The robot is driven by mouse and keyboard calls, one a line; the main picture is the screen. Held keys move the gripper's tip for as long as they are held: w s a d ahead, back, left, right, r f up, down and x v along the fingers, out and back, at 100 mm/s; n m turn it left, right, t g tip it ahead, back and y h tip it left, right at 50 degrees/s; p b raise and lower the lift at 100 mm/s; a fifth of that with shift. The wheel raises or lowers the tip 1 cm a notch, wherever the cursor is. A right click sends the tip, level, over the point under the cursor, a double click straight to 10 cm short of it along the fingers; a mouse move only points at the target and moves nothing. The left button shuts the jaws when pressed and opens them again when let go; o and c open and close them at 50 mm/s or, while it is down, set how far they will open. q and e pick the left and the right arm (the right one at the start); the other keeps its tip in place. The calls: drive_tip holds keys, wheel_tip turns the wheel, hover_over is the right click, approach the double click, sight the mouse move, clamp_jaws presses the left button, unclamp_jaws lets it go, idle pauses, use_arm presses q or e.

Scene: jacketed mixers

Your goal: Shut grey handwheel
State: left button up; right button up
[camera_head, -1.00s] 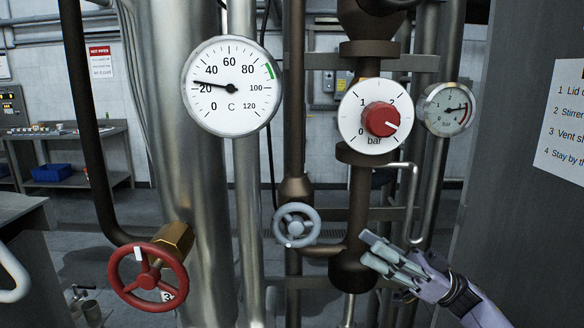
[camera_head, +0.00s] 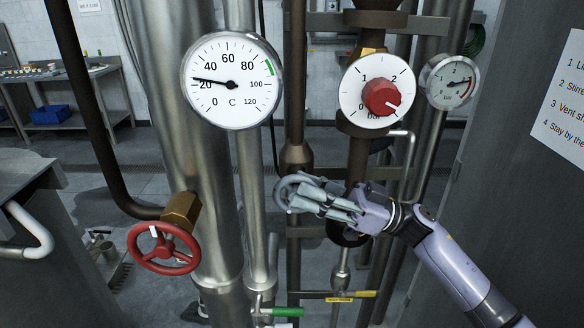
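The grey handwheel (camera_head: 283,181) sits on a dark brown pipe in the middle of the view, below the white temperature dial (camera_head: 231,81). My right gripper (camera_head: 301,197) reaches in from the right with its fingers over the right and lower part of the wheel. The fingers hide much of the rim and hub. I cannot tell whether they touch the rim or have closed on it. My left gripper is not in view.
A red handwheel (camera_head: 164,249) is at lower left. A red knob (camera_head: 381,97) on a white scale and a small pressure gauge (camera_head: 450,82) are above right. Yellow (camera_head: 351,294) and green (camera_head: 287,312) lever handles are below. Vertical pipes crowd the wheel.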

sight(281, 179)
drive_tip(key=shift+p+x, duration=0.55)
drive_tip(key=shift+x, duration=1.2)
drive_tip(key=shift+c, duration=0.5)
clamp_jaws()
